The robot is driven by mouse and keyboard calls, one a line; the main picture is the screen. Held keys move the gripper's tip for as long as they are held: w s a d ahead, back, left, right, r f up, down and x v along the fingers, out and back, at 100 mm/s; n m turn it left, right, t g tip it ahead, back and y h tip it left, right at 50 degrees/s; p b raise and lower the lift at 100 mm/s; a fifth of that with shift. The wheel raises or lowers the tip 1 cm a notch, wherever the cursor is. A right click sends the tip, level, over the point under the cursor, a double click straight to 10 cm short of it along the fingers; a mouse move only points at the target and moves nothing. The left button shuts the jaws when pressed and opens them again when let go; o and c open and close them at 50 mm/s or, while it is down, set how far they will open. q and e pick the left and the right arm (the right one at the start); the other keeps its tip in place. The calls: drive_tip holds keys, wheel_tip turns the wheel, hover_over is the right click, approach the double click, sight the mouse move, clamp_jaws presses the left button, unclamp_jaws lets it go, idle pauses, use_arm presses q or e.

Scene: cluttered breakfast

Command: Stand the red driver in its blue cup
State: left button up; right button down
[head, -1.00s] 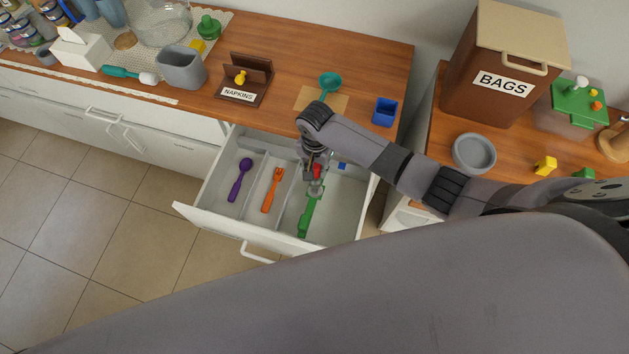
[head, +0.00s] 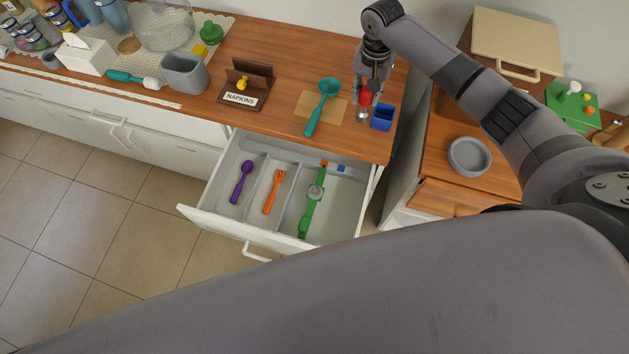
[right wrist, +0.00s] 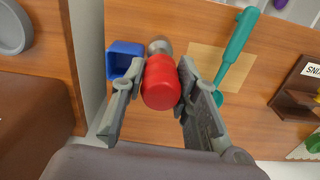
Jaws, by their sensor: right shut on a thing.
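The red driver (head: 365,99) is in my right gripper (head: 367,92), which is shut on its red part. A grey rounded end points down in the head view. The driver also shows in the right wrist view (right wrist: 160,84), between the two fingers (right wrist: 160,88), its grey end (right wrist: 160,46) beyond the red part. The blue cup (head: 382,117) stands on the counter just right of the driver, its top open. In the right wrist view the cup (right wrist: 124,58) is left of the driver's grey end. The driver is beside the cup, not in it. My left gripper is not in view.
The napkin holder (head: 246,84) is further left. The open drawer (head: 207,198) below holds a purple spoon, an orange fork and a green tool. A grey bowl (head: 469,156) is on the right-hand counter.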

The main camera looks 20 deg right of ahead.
use_arm(q)
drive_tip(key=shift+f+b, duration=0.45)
drive_tip(key=shift+b, duration=0.45)
use_arm(e)
drive_tip(key=w+d, duration=0.1)
drive_tip(key=d, duration=0.6)
drive_tip(key=shift+d+r+m, duration=0.15)
drive_tip(key=shift+d+m, duration=0.25)
drive_tip(key=shift+r, duration=0.1)
use_arm(q)
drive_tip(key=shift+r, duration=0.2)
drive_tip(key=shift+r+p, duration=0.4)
drive_tip(key=shift+p, duration=0.2)
use_arm(e)
drive_tip(key=shift+s, duration=0.1)
use_arm(q)
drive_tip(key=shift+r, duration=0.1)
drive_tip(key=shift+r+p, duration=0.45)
drive_tip(key=shift+p, duration=0.1)
